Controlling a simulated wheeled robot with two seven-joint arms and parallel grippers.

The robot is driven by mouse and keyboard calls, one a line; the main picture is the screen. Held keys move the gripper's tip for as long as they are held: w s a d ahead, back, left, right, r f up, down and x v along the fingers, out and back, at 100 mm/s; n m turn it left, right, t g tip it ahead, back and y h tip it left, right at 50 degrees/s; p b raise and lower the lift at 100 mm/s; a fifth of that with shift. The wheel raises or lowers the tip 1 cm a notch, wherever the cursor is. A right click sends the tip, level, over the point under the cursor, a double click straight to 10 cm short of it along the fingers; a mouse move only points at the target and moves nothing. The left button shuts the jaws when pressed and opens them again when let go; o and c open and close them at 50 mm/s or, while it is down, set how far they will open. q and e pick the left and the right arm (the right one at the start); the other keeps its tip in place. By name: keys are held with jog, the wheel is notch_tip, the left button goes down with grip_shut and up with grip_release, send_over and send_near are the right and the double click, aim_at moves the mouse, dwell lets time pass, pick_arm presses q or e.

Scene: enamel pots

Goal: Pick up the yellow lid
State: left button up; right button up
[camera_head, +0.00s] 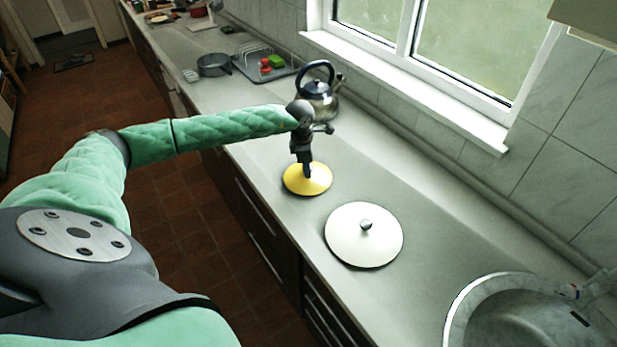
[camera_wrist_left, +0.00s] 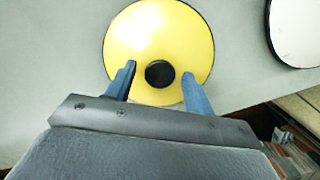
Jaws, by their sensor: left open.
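The yellow lid (camera_head: 318,182) lies flat on the grey counter, and it also shows in the left wrist view (camera_wrist_left: 158,40). Its round black knob (camera_wrist_left: 159,74) shows at its middle in the left wrist view; in the head view my gripper hides it. My left gripper (camera_head: 307,172) points down over the lid. In the left wrist view the fingers of this gripper (camera_wrist_left: 158,76) are apart, one on each side of the knob, with gaps between them and it. My right gripper is not in view.
A white lid (camera_head: 352,238) with a metal knob lies nearer on the counter (camera_head: 290,235). A kettle (camera_head: 318,98) stands behind my left gripper. A round sink (camera_head: 470,300) is at the lower right. A dish rack and grey pot (camera_head: 213,66) stand farther back.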

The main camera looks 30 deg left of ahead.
pick_arm(q)
jog(key=shift+f, duration=0.5)
jog(key=c, duration=0.9)
jog(key=shift+r, duration=0.1)
